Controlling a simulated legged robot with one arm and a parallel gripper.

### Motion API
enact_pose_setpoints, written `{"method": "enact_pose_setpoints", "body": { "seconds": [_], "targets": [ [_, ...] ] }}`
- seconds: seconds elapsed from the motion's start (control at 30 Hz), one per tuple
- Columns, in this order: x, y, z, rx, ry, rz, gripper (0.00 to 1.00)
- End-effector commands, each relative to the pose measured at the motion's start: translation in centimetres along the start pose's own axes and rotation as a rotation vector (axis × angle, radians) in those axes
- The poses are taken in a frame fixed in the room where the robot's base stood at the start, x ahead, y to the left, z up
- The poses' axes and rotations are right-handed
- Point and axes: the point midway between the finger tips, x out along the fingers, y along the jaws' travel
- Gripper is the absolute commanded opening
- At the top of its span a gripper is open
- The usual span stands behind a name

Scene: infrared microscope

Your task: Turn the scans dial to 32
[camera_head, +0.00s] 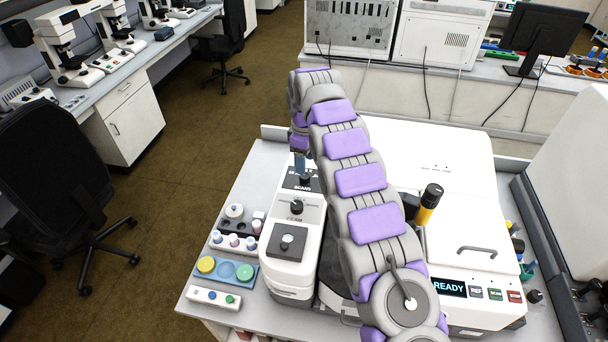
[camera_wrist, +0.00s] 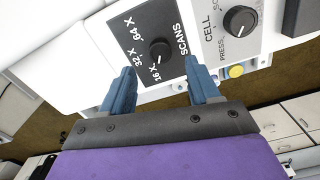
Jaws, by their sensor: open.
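The scans dial (camera_wrist: 160,50) is a small black round knob on a dark panel (camera_wrist: 181,51) marked 16 X, 32 X, 64 X and SCANS in the wrist view. Its pale pointer mark appears to face the 16 X label. My gripper (camera_wrist: 161,68) is open, with one blue finger on each side below the dial in the picture. The fingers look apart from the knob; their exact height above the panel cannot be told. In the head view my gripper (camera_head: 301,163) is over the far end of the white instrument, by the SCANS label (camera_head: 303,188).
A second black knob (camera_wrist: 240,21) sits on the grey CELL panel beside the scans panel. A black square with a knob (camera_head: 287,242) is nearer on the instrument. A yellow and black bottle (camera_head: 428,205) stands right of my arm. Coloured vials and trays (camera_head: 229,269) lie left.

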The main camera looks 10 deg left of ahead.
Motion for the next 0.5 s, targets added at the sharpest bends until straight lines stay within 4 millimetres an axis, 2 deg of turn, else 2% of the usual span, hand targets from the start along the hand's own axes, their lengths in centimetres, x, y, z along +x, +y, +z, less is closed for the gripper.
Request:
{"method": "enact_pose_setpoints", "body": {
  "seconds": [0.03,0.3,0.5],
  "targets": [
    [0.9,-0.1,0.0,0.0,-0.002,-0.003,0.61],
    [4.4,0.0,-0.2,0.0,-0.001,0.0,0.61],
    [5.6,0.0,-0.2,0.0,0.0,0.002,0.61]
  ]
}}
